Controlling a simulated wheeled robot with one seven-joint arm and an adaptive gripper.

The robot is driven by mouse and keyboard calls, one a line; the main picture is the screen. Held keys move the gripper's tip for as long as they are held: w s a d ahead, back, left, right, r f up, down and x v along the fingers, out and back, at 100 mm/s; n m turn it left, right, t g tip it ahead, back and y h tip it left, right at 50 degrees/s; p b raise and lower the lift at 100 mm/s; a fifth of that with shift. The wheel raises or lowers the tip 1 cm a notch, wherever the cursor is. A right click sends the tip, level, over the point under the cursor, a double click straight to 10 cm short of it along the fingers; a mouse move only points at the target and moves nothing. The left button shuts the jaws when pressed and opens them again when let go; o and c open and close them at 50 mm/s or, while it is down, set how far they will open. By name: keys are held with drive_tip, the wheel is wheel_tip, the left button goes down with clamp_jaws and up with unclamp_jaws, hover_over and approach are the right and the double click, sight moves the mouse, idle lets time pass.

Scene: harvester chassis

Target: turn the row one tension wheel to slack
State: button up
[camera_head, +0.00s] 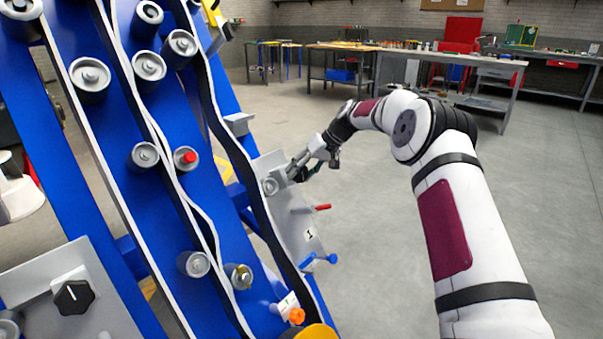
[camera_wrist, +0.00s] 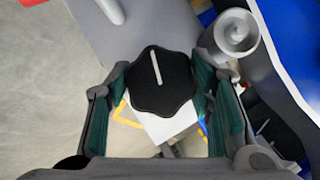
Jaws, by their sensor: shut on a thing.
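The row one tension wheel is a black lobed knob (camera_wrist: 160,82) with a pale pointer line, seen in the wrist view between my green-padded fingers. The line points towards the top of that picture, leaning slightly left. My gripper (camera_wrist: 165,92) is shut on the knob, one finger at each side. In the head view my gripper (camera_head: 298,170) is at the grey plate (camera_head: 290,215) marked "1", on the right edge of the blue frame. The knob cannot be made out there behind the fingers. A white patch lies under the knob in the wrist view.
A grey roller (camera_wrist: 236,33) is close to the right finger. Belts and several rollers cover the blue frame (camera_head: 125,180).

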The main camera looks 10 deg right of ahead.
idle(0.4)
drive_tip(key=o, duration=1.2)
drive_tip(key=shift+c, duration=0.2)
drive_tip(key=v, duration=1.2)
drive_tip(key=shift+s+a, duration=0.1)
